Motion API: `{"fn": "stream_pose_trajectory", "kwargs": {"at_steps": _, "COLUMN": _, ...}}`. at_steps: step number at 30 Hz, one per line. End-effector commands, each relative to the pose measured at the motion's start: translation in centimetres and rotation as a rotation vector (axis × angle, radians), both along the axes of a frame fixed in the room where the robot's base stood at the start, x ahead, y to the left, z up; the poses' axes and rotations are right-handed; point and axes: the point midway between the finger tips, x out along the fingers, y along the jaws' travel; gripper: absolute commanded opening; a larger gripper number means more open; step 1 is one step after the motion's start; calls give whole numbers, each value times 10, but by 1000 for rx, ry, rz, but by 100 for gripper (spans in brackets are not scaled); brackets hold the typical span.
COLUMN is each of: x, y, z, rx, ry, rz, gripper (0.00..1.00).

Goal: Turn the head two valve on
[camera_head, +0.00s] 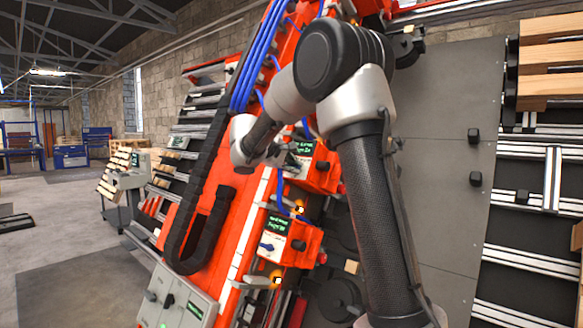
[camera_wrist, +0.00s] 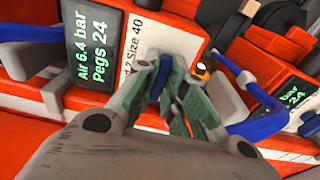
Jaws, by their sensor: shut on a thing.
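My gripper (camera_wrist: 168,98) is shut on a small blue valve handle (camera_wrist: 163,76) on the white front panel of a red head unit in the wrist view. The fingertips cover most of the handle, so its exact angle is hard to tell. A dark screen (camera_wrist: 92,48) beside it reads "Air 6.4 bar, Pegs 24", and the panel label (camera_wrist: 140,45) ends in "Size 40". In the head view, my gripper (camera_head: 292,162) reaches the front of the upper red unit (camera_head: 322,178). The head number on this unit is not readable.
A similar red unit (camera_head: 303,252) with its own blue valve handle (camera_head: 266,247) sits below in the head view. Blue hoses (camera_head: 258,55) and a black cable chain (camera_head: 187,245) run along the slanted red gantry. Open floor (camera_head: 70,245) lies to the left.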

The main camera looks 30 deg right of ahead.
Motion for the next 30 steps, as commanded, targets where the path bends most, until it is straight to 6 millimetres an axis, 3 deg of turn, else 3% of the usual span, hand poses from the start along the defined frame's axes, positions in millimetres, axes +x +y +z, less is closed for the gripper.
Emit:
{"fn": "stream_pose_trajectory", "kwargs": {"at_steps": 8, "x": 0, "y": 1, "z": -1, "rx": -1, "ry": 3, "rz": 3, "gripper": 0}}
{"fn": "stream_pose_trajectory", "kwargs": {"at_steps": 9, "x": 0, "y": 1, "z": -1, "rx": -1, "ry": 3, "rz": 3, "gripper": 17}}
{"fn": "stream_pose_trajectory", "kwargs": {"at_steps": 12, "x": 0, "y": 1, "z": 0, "rx": -1, "ry": 2, "rz": 2, "gripper": 33}}
{"fn": "stream_pose_trajectory", "kwargs": {"at_steps": 23, "x": -1, "y": 4, "z": 2, "rx": -1, "ry": 0, "rz": 1, "gripper": 33}}
{"fn": "stream_pose_trajectory", "kwargs": {"at_steps": 30, "x": -17, "y": 39, "z": 22, "rx": -2, "ry": -2, "rz": 6, "gripper": 33}}
